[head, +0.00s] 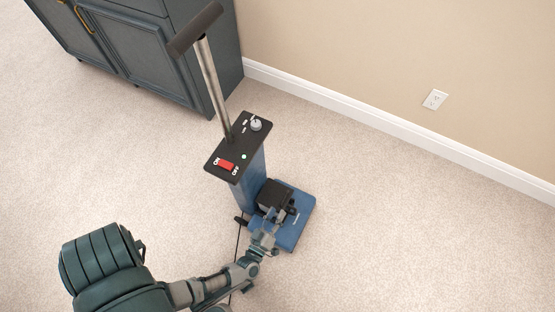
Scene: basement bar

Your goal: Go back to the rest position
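My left arm comes in from the lower left. Its gripper (277,213) is low beside the blue base of an upright machine, near a black block (273,193). The fingers are small and dark against the base, so I cannot tell whether they are open, shut or touching it. My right gripper is not in view.
A dark cabinet (160,60) stands behind, against the beige wall. Carpet at right is clear.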

